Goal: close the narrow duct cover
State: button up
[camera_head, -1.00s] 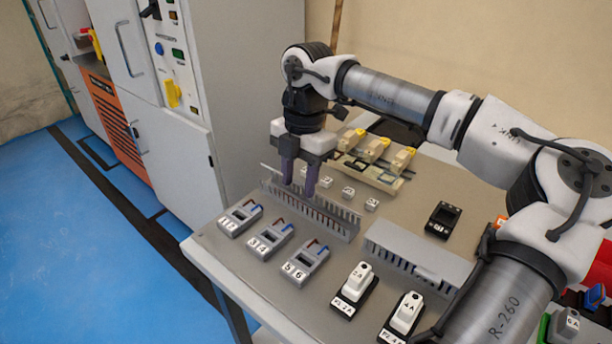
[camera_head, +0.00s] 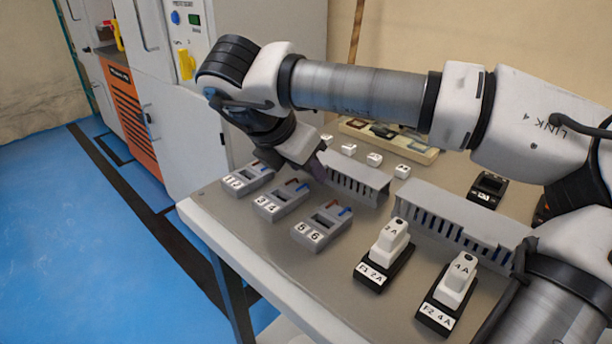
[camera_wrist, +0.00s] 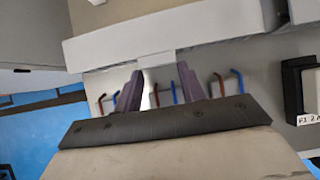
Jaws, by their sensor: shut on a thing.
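The narrow duct (camera_head: 352,186) is the short slotted grey channel behind the numbered terminal blocks. In the head view a flat grey cover (camera_head: 360,170) lies over its top; its left end is hidden by my wrist. The exact contact is hard to see.
Numbered terminal blocks (camera_head: 282,202) with red and blue wires stand in front of the duct. A longer grey duct (camera_head: 455,215) lies to the right, near fuse holders (camera_head: 385,255). Small white blocks (camera_head: 374,159) and a cream tray (camera_head: 400,140) are behind.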

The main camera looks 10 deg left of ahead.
jog(key=shift+s+f, duration=0.1)
jog(key=shift+f, duration=0.35)
grip_shut()
jog(key=shift+c, duration=1)
grip_release()
jog(key=shift+r, duration=0.25)
jog(key=o, duration=1.2)
jog(key=p+v, duration=0.6)
jog(key=v, duration=0.7)
jog(key=shift+s+a+r, duration=0.2)
jog(key=shift+a+r, duration=0.05)
jog(key=shift+a, duration=0.05)
